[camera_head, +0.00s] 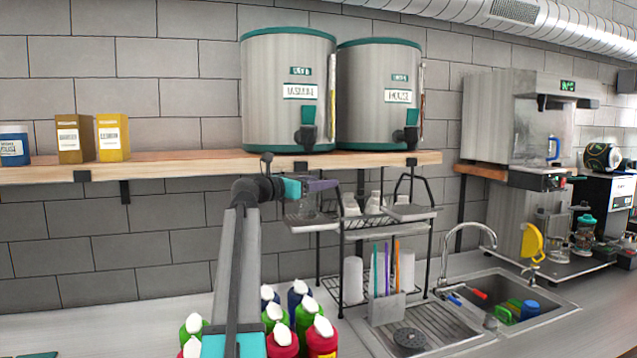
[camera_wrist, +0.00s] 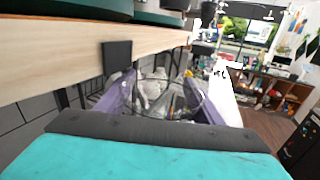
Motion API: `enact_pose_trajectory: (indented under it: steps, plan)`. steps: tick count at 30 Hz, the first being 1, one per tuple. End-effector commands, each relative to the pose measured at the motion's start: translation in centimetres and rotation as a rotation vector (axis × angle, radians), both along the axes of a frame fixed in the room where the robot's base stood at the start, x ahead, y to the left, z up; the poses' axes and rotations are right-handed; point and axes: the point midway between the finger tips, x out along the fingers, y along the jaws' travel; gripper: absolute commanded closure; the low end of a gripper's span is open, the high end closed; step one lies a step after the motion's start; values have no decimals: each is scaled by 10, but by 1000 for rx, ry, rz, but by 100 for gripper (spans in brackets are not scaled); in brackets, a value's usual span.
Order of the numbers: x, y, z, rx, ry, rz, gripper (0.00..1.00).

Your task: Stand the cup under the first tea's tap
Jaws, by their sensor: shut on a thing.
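A clear cup (camera_head: 307,205) hangs below my gripper (camera_head: 322,186) in the head view. It also shows, see-through, between the purple fingers in the wrist view (camera_wrist: 168,100). My gripper is shut on it, below the wooden shelf's front edge. Two steel tea urns with teal lids stand on the shelf: one labelled Jasmine (camera_head: 285,75) and one labelled House (camera_head: 375,80). The Jasmine urn's dark tap (camera_head: 307,135) is above my gripper. The House urn's tap (camera_head: 408,136) is further right. The cup's base is hard to make out.
The wooden shelf (camera_head: 200,163) runs just above my gripper. A wire rack (camera_head: 385,232) with cups stands close behind and to the right. Several coloured bottles (camera_head: 300,325) stand below. A sink (camera_head: 505,300) lies to the right. Two yellowish boxes (camera_head: 112,138) stand on the left shelf.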

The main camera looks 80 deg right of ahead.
Motion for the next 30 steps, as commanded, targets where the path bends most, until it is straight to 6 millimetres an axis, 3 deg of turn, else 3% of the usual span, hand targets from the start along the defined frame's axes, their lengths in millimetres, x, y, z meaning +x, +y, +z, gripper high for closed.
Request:
enact_pose_trajectory:
  steps: [4, 5, 8, 22, 30]
  plan:
    - [0, 0, -3, 0, 0, 0, 60]
    - [0, 0, -4, 0, 0, 0, 37]
    - [0, 0, -3, 0, 0, 1, 21]
    - [1, 0, 1, -1, 1, 1, 20]
    - [22, 23, -2, -1, -1, 3, 20]
